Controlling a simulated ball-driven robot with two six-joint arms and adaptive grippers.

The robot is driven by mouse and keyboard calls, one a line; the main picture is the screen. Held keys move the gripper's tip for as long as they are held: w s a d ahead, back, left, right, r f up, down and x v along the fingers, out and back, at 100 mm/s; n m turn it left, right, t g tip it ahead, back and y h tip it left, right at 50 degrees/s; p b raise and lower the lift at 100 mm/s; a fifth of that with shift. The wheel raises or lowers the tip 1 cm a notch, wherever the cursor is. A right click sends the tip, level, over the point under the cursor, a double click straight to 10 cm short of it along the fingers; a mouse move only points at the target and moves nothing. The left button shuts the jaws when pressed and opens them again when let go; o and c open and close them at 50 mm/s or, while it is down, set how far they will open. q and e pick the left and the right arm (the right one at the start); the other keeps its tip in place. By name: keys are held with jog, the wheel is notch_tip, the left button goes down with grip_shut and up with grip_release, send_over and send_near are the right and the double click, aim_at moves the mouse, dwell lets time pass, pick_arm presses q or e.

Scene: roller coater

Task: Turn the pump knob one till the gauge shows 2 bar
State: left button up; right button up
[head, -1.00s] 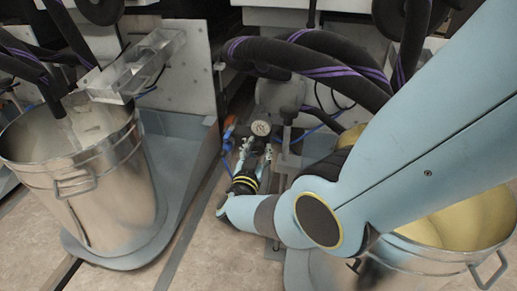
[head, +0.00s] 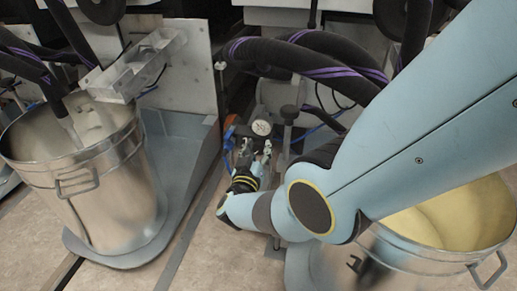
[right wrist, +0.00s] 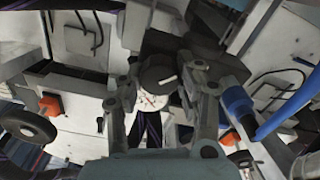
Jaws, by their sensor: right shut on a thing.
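The pump knob (right wrist: 158,74) is a dark round knob with a white mark, near the middle of the right wrist view. My right gripper (right wrist: 162,82) is shut on it, with one finger on each side. The round white gauge (right wrist: 151,101) sits by the knob, partly hidden behind it. The gauge (head: 261,127) also shows in the head view, just beyond my right gripper (head: 255,152). Its dial is too small and blurred to read. My left gripper is not in view.
A steel bucket (head: 95,190) stands at left on a grey base. Another bucket (head: 445,262) with yellowish contents stands at right beneath my arm. Thick black hoses (head: 300,55) with purple bands arch behind the gauge. A blue part (right wrist: 240,108) lies close to the right finger.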

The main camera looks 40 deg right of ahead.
jog(key=shift+a+f, duration=0.1)
jog(key=o, duration=1.2)
jog(key=shift+c, duration=0.2)
jog(key=v, duration=0.7)
jog(key=shift+s, duration=0.2)
jog(key=shift+a, duration=0.1)
